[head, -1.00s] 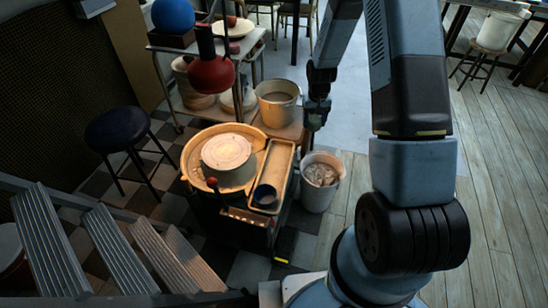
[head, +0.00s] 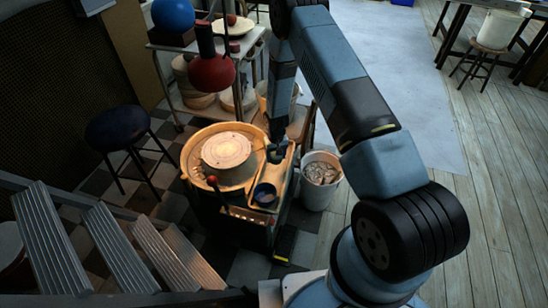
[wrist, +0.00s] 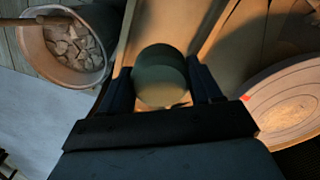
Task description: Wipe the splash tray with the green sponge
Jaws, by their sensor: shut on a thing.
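My gripper (head: 277,153) is at the potter's wheel, over the long cream tray (head: 286,175) right of the round basin (head: 190,160). I cannot tell which of these two is the splash tray. In the wrist view the fingers are shut on a rounded, dull green thing, the green sponge (wrist: 160,75). The long tray (wrist: 160,20) lies beneath and beyond it. Whether the sponge touches the tray is not clear. The sponge is not clearly visible in the head view. The pale wheel head (head: 226,150) sits inside the basin and also shows in the wrist view (wrist: 295,108).
A small dark blue bowl (head: 265,194) stands at the tray's near end. A bucket of grey lumps (head: 320,176) stands right of the wheel. A red lamp (head: 212,73) hangs behind the basin. A dark stool (head: 118,128) is at left.

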